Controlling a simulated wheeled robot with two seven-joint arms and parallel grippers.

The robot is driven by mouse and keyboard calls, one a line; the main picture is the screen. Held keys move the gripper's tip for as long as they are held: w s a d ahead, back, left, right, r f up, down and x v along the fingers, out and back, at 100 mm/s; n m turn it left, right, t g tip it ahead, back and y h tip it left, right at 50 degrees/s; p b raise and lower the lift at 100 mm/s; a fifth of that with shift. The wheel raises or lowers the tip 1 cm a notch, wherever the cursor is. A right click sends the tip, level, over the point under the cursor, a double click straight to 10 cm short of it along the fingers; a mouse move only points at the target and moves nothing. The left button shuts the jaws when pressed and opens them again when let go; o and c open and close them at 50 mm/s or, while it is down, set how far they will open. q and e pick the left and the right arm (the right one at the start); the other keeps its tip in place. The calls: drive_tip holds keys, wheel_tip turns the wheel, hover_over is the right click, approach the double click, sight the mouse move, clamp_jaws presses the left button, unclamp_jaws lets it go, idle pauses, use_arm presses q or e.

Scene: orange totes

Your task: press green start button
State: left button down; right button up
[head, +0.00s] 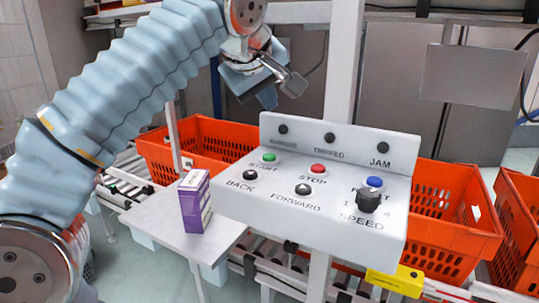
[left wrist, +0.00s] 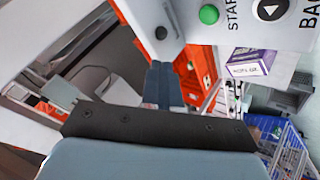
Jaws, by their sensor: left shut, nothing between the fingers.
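The green start button (head: 269,157) sits on the upper left of the sloped white control panel (head: 232,195), beside the START label. It also shows at the top of the left wrist view (left wrist: 209,14). My left gripper (head: 282,90) is above and behind the panel's top edge, apart from the button. Its fingers are closed together with nothing between them, and in the left wrist view they (left wrist: 163,82) point upward in the picture, below and left of the button. My right gripper is in neither view.
Near the green button are the red STOP button (head: 318,169), blue button (head: 374,182), black BACK (head: 250,174) and FORWARD (head: 303,189) buttons and speed knob (head: 368,200). A purple box (head: 194,205) stands on a side table (head: 150,216). Orange totes (head: 455,205) stand behind.

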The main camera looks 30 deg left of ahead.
sight(267, 158)
use_arm(q)
wheel_tip(267, 158, down, 4)
drive_tip(key=shift+s, duration=0.1)
wheel_tip(267, 158, down, 2)
drive_tip(key=shift+f+b, duration=0.15)
drive_tip(key=shift+b, duration=0.7)
drive_tip(key=shift+f+b, duration=0.4)
drive_tip(key=shift+f, duration=0.1)
idle(0.9)
drive_tip(key=shift+f+b, duration=0.35)
drive_tip(key=shift+f, duration=0.05)
drive_tip(key=shift+f+b, duration=0.4)
drive_tip(key=shift+f, duration=0.1)
idle(0.5)
drive_tip(key=shift+r, duration=0.1)
drive_tip(key=shift+r+p, duration=0.8)
drive_tip(key=shift+p, duration=0.1)
